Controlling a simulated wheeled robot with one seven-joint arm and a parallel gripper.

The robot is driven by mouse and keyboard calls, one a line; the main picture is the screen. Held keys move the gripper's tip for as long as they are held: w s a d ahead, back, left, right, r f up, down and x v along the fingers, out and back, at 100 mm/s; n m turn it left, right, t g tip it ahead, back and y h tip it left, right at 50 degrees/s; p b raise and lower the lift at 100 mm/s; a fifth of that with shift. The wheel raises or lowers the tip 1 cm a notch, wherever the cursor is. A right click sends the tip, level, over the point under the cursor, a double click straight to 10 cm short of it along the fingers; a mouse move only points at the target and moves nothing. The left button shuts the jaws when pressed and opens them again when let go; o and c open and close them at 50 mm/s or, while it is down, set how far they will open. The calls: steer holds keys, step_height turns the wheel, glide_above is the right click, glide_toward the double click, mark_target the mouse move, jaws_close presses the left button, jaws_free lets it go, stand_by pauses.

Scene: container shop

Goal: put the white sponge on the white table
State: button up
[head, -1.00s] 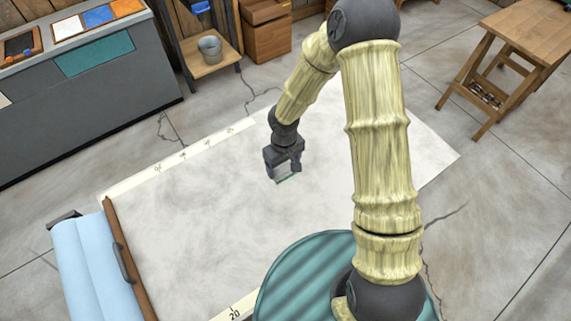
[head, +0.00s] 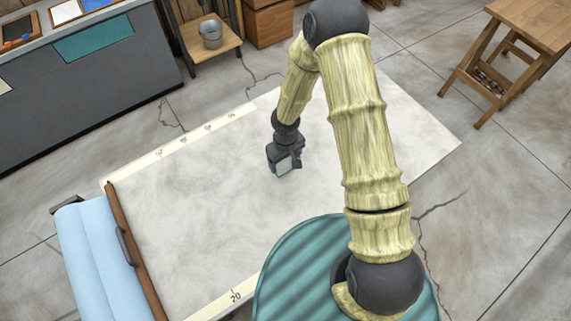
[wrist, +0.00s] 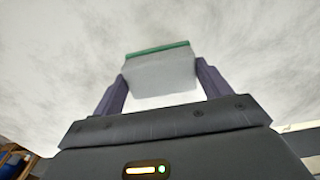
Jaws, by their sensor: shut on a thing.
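My gripper (head: 284,167) is over the middle of the large white table (head: 190,220), which has a pale marbled top. It is shut on the white sponge (wrist: 160,75), a pale block with a green strip along its far edge. In the wrist view the sponge sits between the two dark fingers. In the head view only a small part of the sponge (head: 284,172) shows below the fingers. I cannot tell whether it touches the table top.
Ruler strips with marks run along two table edges. A light blue roll (head: 92,260) and a brown bar (head: 135,250) lie at the left end. A grey counter (head: 80,100) stands upper left, a shelf with a bucket (head: 210,33) behind, a wooden table (head: 535,35) upper right. The table top around my gripper is clear.

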mark_target(285, 162)
steer(key=shift+f, duration=1.9)
steer(key=o, duration=0.9)
step_height(285, 162, up, 12)
steer(key=shift+s+r, duration=0.1)
steer(key=s+d+r+m+t, duration=0.1)
steer(key=s+d+r+m, duration=0.1)
steer(key=d+r, duration=0.3)
steer(key=s+d+r+m, duration=0.2)
steer(key=s+d+r, duration=0.2)
steer(key=r, duration=0.3)
steer(key=s+d+r+m+t, duration=0.1)
steer(key=s+d+r+m, duration=0.1)
steer(key=d+r, duration=0.4)
steer(key=shift+s+d+r+m+t, duration=0.1)
steer(key=shift+s+m+t, duration=0.1)
steer(key=shift+s, duration=0.25)
steer(key=shift+s+d+r+m+t, duration=0.1)
steer(key=shift+s+m, duration=0.1)
steer(key=shift+s, duration=0.2)
